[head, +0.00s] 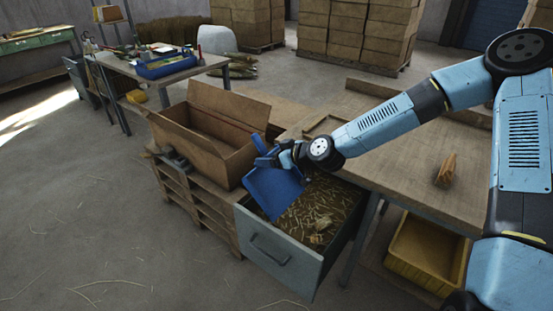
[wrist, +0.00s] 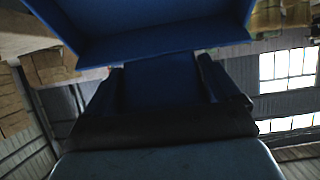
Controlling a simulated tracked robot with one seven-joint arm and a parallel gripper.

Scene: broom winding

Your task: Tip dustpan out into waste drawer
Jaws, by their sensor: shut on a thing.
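The blue dustpan (head: 273,191) is tilted over the open waste drawer (head: 278,257), its pan sloping down into the left part of the drawer. My gripper (head: 283,157) is shut on its handle, above the drawer's back left. The drawer holds straw-like scraps and a few pale lumps. In the wrist view the blue dustpan (wrist: 165,40) fills the top, with its handle between the fingers of my gripper (wrist: 165,85). I cannot tell whether anything is still on the pan.
An open cardboard box (head: 209,136) stands on pallets left of the drawer. The workbench (head: 400,165) lies above and right of the drawer, with a small brush-like object (head: 446,170) on it. A yellow crate (head: 427,252) sits beneath. The floor at left is mostly clear.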

